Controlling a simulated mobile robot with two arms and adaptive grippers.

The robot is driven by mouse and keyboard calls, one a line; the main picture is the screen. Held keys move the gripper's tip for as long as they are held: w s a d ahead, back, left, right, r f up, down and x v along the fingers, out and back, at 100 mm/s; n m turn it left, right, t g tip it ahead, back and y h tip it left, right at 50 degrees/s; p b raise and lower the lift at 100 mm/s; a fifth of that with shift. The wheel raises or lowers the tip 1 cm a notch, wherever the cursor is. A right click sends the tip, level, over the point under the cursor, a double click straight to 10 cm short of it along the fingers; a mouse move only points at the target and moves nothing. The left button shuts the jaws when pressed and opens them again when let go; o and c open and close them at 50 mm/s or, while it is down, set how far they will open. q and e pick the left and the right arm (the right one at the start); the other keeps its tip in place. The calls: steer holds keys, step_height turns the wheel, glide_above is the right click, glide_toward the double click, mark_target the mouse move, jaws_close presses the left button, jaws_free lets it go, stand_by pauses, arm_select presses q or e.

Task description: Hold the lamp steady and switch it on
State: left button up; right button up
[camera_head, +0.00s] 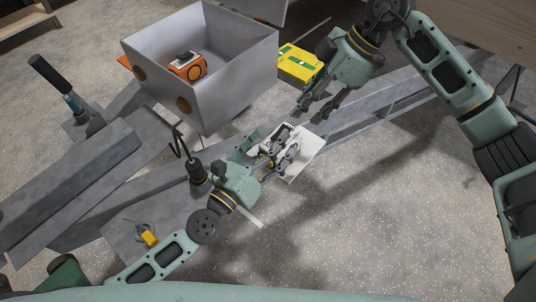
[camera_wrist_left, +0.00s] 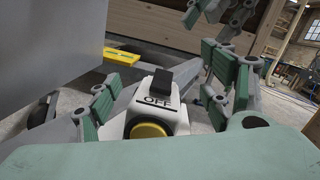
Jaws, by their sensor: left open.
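The lamp, a small white body, shows in the left wrist view (camera_wrist_left: 158,110) with a black switch (camera_wrist_left: 159,86) on top marked OFF and a round yellow part in front. In the head view the lamp (camera_head: 304,165) is partly hidden behind my left gripper (camera_head: 274,149). My left gripper is open, with its green-padded fingers on either side of the lamp; a gap shows on the left, and contact on the right cannot be told. My right gripper (camera_head: 320,106) is open and empty, above and beyond the lamp. Its fingers also show at the top of the left wrist view.
A grey open box (camera_head: 215,95) holding an orange device (camera_head: 187,67) stands behind and left of the lamp. A yellow and green item (camera_head: 298,63) lies beside the box. Grey beams (camera_head: 75,175) and a dark-handled tool (camera_head: 65,88) lie at left. Speckled floor is free at lower right.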

mark_target(268, 166)
arm_select(q)
step_height(268, 166, down, 5)
steer(key=m+g, duration=0.1)
steer(key=m, duration=0.1)
steer(key=m+h, duration=0.1)
steer(key=m, duration=0.2)
steer(key=shift+s+g, duration=0.15)
steer(key=shift+g, duration=0.25)
steer(key=shift+w+d+f, duration=0.15)
steer(key=shift+w+d, duration=0.05)
steer(key=x, duration=0.7)
steer(key=shift+d+f, duration=0.1)
steer(key=shift+c, duration=0.3)
